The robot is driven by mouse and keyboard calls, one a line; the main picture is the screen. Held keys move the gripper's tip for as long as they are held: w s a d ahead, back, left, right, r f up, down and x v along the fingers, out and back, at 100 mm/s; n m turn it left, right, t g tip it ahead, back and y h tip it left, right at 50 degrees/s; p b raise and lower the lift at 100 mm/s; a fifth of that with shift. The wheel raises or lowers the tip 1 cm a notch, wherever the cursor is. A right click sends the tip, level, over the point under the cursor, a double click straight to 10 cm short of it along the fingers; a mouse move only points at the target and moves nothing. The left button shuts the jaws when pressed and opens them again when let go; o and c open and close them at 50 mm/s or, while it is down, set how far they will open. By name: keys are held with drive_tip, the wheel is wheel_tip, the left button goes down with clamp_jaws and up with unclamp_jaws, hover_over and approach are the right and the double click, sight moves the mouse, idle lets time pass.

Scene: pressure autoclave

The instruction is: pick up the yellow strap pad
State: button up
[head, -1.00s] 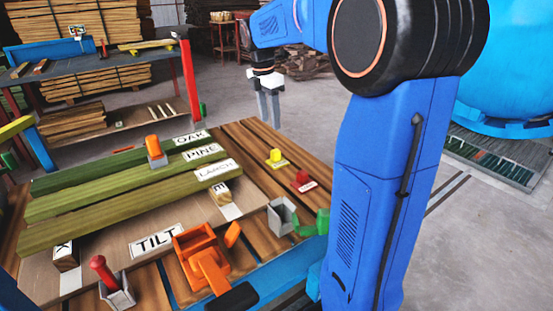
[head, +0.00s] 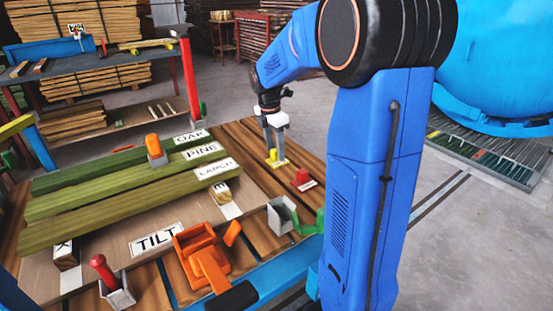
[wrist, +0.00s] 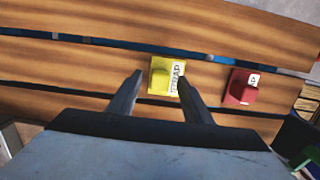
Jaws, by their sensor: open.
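The yellow strap pad (head: 281,162) lies on the wooden slatted bench top, near its right side. In the wrist view the pad (wrist: 160,78) has a raised yellow block and a white label with dark lettering along its right side. My gripper (head: 274,150) is open and hangs over the pad, with its fingers pointing down and partly covering the block in the head view. In the wrist view my gripper (wrist: 158,85) has its fingers on either side of the pad's near end, with nothing held. I cannot tell how far the fingertips are above the bench.
A red pad (head: 303,178) lies just right of the yellow one, and shows in the wrist view (wrist: 241,88). Green beams (head: 110,190) labelled OAK, PINE and LARCH lie to the left. A grey bracket (head: 281,214) and orange bin (head: 199,250) stand nearer. Bare slats surround the pad.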

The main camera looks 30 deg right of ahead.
drive_tip(key=shift+d+f, duration=0.1)
drive_tip(key=shift+f, duration=0.55)
drive_tip(key=c, duration=1.1)
drive_tip(key=shift+c, duration=0.2)
